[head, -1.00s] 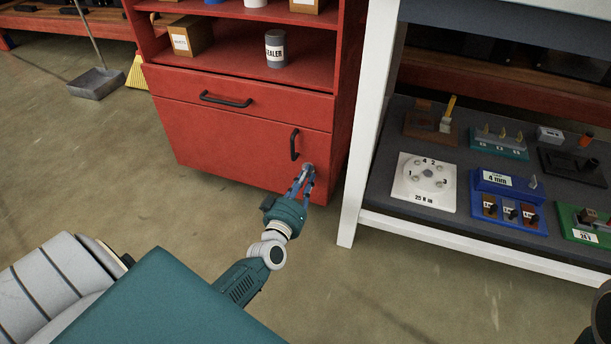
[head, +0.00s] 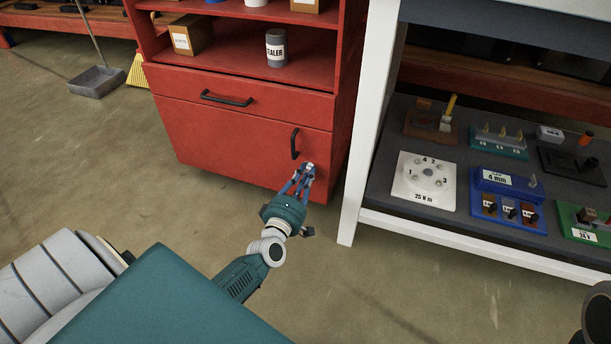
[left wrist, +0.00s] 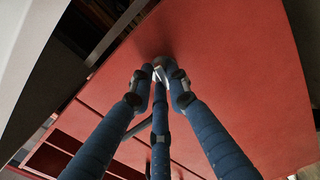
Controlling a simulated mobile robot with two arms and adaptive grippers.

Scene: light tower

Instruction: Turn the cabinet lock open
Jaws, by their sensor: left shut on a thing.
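The red cabinet (head: 235,145) has a door with a black vertical handle (head: 295,143). The lock sits low on the right side of the door, below that handle. My left gripper (head: 307,170) is at the lock, its fingers closed around it and covering most of it in the head view. In the left wrist view, the fingertips (left wrist: 158,77) meet on a small light piece of the lock (left wrist: 161,72) against the red door (left wrist: 225,65). The door looks closed. My right gripper is not in view.
A drawer with a black handle (head: 227,100) is above the door. Right of the cabinet stands a white-framed bench (head: 358,150) with a grey shelf holding several fixtures, including a white numbered plate (head: 405,200). The floor in front is clear.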

